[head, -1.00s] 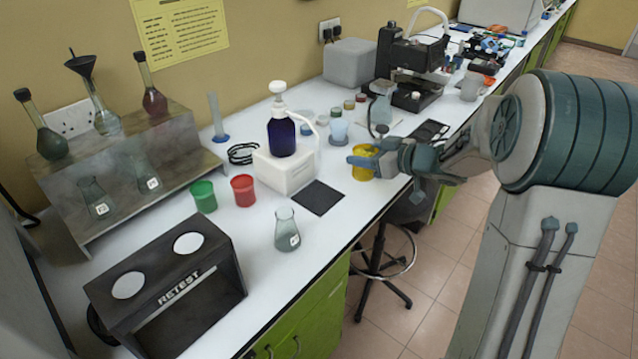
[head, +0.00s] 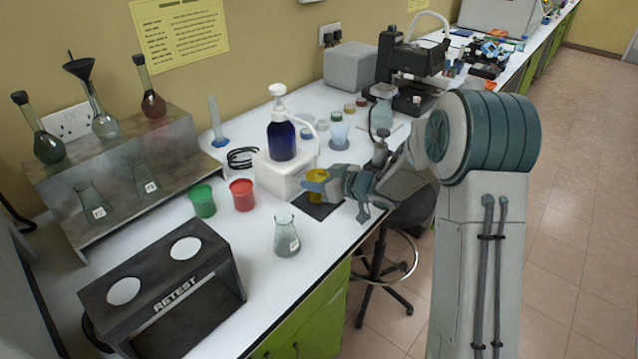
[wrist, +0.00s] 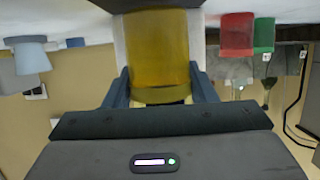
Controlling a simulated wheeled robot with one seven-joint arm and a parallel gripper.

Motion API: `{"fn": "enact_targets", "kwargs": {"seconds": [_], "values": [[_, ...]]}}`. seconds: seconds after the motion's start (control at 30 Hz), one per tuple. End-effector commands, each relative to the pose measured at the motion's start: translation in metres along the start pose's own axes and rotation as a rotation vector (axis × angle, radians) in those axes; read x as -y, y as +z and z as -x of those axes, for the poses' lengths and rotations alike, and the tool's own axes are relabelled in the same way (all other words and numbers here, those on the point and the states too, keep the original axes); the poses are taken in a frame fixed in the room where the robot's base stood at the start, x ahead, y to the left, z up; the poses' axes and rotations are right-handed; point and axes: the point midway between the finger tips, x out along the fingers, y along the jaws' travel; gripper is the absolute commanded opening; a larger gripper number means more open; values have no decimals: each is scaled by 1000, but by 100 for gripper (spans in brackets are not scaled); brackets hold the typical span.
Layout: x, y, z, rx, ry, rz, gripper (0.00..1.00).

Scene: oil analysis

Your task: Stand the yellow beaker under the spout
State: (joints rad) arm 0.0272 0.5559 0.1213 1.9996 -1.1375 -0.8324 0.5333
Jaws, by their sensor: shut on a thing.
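The yellow beaker (head: 317,192) is between the fingers of my gripper (head: 326,184), which is shut on it. In the wrist view the beaker (wrist: 158,50) fills the space between the two fingers (wrist: 160,88). The beaker is over the black mat (head: 318,211), in front of the white block (head: 283,174). I cannot tell whether its base touches the mat. A blue pump bottle (head: 282,140) stands on the block. Its white spout (head: 306,119) curves out to the right and down, above and close to the beaker.
A red beaker (head: 242,195) and a green beaker (head: 202,201) stand left of the block. A glass flask (head: 287,238) stands in front of the mat. The black RETEST rack (head: 165,285) is at front left. A pale blue beaker (head: 339,134) stands behind my gripper.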

Motion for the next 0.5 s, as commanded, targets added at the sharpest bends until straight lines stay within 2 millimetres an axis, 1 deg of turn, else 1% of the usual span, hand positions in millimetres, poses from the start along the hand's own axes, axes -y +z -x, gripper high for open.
{"fn": "enact_targets", "kwargs": {"seconds": [0.03, 0.1, 0.37, 0.5], "values": [[1, 7, -3, 2, -2, -1, 26], [0, 11, -4, 0, -1, 0, 26], [0, 11, -4, -1, 0, 2, 26], [0, 16, -6, -1, -1, 2, 26]]}}
